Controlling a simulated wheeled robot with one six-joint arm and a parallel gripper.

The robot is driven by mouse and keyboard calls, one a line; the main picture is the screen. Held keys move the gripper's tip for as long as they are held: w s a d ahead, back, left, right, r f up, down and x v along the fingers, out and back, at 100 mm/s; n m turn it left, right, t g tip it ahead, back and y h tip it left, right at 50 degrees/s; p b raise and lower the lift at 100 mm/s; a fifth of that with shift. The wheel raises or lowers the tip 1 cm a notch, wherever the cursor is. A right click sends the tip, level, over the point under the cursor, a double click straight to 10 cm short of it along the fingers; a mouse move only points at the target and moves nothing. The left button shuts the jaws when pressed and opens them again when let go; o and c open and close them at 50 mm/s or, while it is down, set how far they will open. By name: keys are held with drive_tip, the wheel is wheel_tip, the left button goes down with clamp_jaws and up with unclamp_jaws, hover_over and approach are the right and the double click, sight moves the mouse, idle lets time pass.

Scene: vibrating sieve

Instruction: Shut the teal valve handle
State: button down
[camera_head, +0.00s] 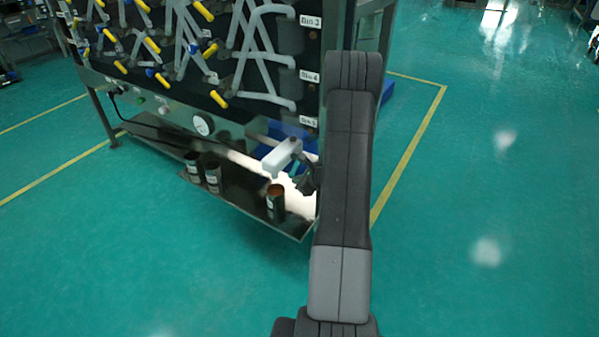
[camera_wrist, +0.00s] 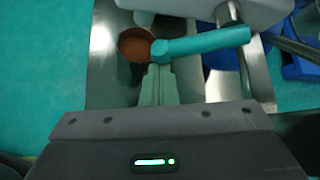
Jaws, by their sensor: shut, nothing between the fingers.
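The teal valve handle (camera_wrist: 205,42) crosses the upper middle of the wrist view, nearly level, its right end a little higher. A grey stem (camera_wrist: 228,13) meets it near its right part, under a pale housing. My gripper (camera_wrist: 158,70) is shut and empty. Its fingertips are at the handle's left end, touching or very close; I cannot tell which. In the head view my gripper (camera_head: 303,182) is mostly hidden behind my arm, beside the white valve body (camera_head: 282,157). The handle is hard to make out there.
A can with brown contents (camera_head: 275,202) stands on the dark metal shelf (camera_head: 237,203), below the valve. More cans (camera_head: 213,177) stand to its left. The rack (camera_head: 270,110) with yellow-tipped levers rises behind. Green floor is clear at right.

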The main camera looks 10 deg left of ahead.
drive_tip(key=shift+s+a+r+m+g+y+p, duration=0.1)
drive_tip(key=shift+s+r+m+g+y+p, duration=0.2)
drive_tip(key=shift+r+g+p, duration=0.8)
drive_tip(key=shift+s+a+r+m+g+y+p, duration=0.1)
drive_tip(key=shift+s+r+m+p, duration=0.35)
drive_tip(key=shift+p, duration=1.25)
drive_tip(key=shift+w+r, duration=0.15)
drive_tip(key=shift+r, duration=0.2)
drive_tip(key=w+p+v, duration=0.1)
drive_tip(key=p+v, duration=0.2)
drive_tip(key=v, duration=0.7)
drive_tip(key=shift+w+d, duration=0.2)
drive_tip(key=shift+a+f, duration=0.1)
drive_tip(key=shift+f, duration=0.05)
